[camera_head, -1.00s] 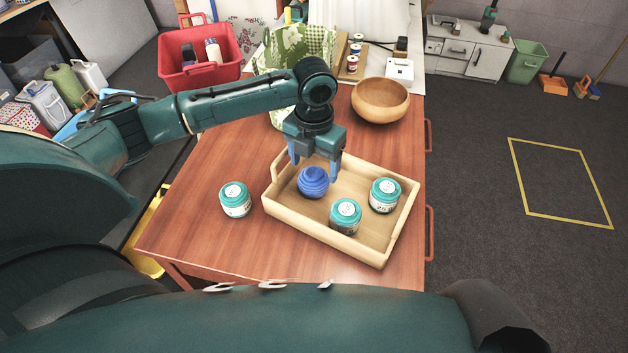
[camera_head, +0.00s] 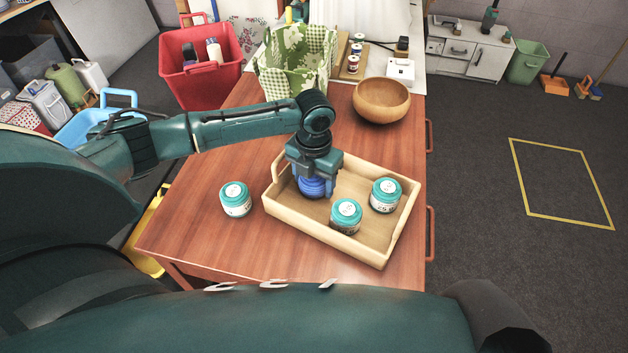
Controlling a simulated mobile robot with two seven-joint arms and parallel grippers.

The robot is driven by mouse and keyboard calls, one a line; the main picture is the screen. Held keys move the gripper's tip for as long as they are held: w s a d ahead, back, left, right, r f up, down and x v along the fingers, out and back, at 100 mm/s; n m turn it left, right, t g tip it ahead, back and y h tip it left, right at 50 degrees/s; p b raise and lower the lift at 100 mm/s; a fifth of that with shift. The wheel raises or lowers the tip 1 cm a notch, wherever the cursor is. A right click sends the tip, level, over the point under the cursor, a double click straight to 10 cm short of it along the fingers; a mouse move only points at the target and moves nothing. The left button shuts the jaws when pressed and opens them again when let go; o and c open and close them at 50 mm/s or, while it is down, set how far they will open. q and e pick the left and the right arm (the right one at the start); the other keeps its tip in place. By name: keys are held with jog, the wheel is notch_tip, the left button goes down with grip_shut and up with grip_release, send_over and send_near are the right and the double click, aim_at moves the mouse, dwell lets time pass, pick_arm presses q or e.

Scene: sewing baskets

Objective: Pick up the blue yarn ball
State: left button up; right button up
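The blue yarn ball (camera_head: 312,187) sits in the left part of the wooden tray (camera_head: 378,243) on the table. My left gripper (camera_head: 313,188) has come down over the ball from above, with one finger on each side of it. The gripper body hides the ball's upper part. I cannot tell whether the fingers touch the ball or stand a little apart from it. My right gripper is not in view.
Two teal-lidded jars (camera_head: 346,216) (camera_head: 385,195) stand in the tray, right of the ball. Another jar (camera_head: 236,199) stands left of the tray. A wooden bowl (camera_head: 381,100), a green patterned basket (camera_head: 295,62) and a red bin (camera_head: 203,68) are farther back.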

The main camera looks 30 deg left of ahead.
pick_arm(q)
jog(key=c, duration=0.4)
jog(key=shift+r, duration=0.1)
